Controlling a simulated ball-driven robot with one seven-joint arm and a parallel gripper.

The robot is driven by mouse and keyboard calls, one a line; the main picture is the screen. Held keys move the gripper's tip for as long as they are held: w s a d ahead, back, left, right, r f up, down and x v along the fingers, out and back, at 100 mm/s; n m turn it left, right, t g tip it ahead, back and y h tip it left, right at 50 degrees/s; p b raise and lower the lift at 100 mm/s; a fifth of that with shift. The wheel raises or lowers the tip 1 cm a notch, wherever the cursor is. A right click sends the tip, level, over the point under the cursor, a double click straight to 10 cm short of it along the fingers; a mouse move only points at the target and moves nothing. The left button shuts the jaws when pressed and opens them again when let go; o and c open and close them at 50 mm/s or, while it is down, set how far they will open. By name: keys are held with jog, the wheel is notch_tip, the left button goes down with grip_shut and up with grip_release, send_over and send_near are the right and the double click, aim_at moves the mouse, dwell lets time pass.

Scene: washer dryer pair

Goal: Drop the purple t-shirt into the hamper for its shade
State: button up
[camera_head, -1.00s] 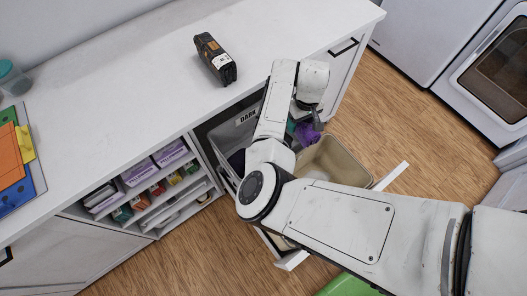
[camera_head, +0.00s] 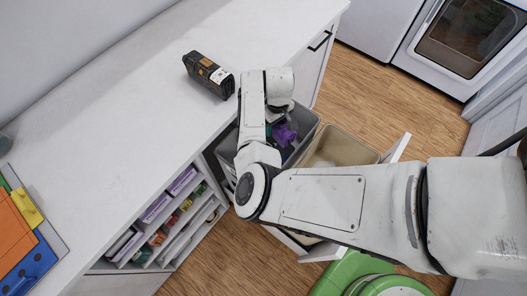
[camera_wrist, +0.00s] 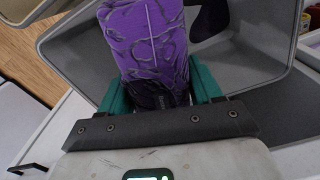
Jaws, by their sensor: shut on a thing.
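The purple t-shirt (camera_wrist: 145,40) is a folded bundle with dark patterning. My gripper (camera_wrist: 158,85) is shut on it between teal fingers. In the head view the purple t-shirt (camera_head: 285,134) shows below my wrist, over the opening of the grey hamper (camera_head: 307,127). The grey hamper also fills the wrist view behind the shirt (camera_wrist: 245,55), with a dark garment (camera_wrist: 208,20) inside. The beige hamper (camera_head: 372,152) stands to its right. My arm hides part of both hampers, and no label is readable now.
The hampers sit in a pulled-out drawer (camera_head: 398,148) below the white counter (camera_head: 120,135). A black and orange device (camera_head: 208,74) lies on the counter near my wrist. Open shelves (camera_head: 180,220) hold boxes at left. Wooden floor (camera_head: 400,105) is clear toward the white appliance (camera_head: 455,45).

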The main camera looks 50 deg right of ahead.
notch_tip(320, 180, down, 4)
jog(key=b, duration=0.2)
jog(key=shift+w+a+r+b, duration=0.1)
jog(key=shift+b, duration=0.25)
jog(key=shift+f+b, duration=0.85)
jog(key=shift+b, duration=0.1)
jog(key=o, duration=1.2)
notch_tip(320, 180, up, 11)
jog(key=shift+f, duration=0.1)
